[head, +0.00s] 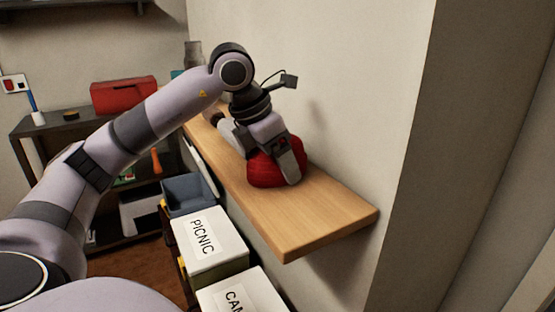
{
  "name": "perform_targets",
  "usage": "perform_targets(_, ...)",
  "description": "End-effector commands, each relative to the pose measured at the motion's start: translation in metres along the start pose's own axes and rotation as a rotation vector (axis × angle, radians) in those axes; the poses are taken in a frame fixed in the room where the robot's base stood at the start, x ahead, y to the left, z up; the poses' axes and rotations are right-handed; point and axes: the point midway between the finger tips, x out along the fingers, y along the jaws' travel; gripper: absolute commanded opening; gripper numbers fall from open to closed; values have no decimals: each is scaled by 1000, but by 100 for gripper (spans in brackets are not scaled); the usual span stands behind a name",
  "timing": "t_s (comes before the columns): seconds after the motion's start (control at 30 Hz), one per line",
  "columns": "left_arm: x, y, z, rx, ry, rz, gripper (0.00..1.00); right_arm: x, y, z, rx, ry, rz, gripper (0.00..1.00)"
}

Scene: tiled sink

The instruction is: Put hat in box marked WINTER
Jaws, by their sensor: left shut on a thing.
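A red knitted-looking hat (262,172) sits on the wooden shelf (335,212) against the wall. My left gripper (290,168) points down onto the hat and is shut on it. Part of the hat is hidden behind the fingers. No box marked WINTER is readable in this view. A white-lidded box marked PICNIC (208,243) stands below the shelf, and another box with a partly cut-off label starting CAM (238,295) is nearer. My right gripper is not in view.
A blue-grey open bin (188,193) stands behind the PICNIC box. A dark shelf unit at the back left carries a red toolbox (124,95) and a cup with a blue item (36,112). The near end of the wooden shelf is clear.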

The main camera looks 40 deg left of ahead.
Motion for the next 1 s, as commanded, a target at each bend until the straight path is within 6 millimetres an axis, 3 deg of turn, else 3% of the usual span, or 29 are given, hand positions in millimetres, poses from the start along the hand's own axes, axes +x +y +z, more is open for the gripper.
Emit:
perform_targets(0.27, -20, 0, 10, 0, -5, -1, 44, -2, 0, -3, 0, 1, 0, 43)
perform_targets(0.67, -107, -1, 49, 2, -7, -2, 44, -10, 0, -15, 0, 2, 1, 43)
perform_targets(0.8, -138, 0, 61, -1, -5, 2, 44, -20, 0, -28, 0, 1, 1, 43)
perform_targets(1.0, -154, 0, 69, -1, -4, 1, 44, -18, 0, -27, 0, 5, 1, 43)
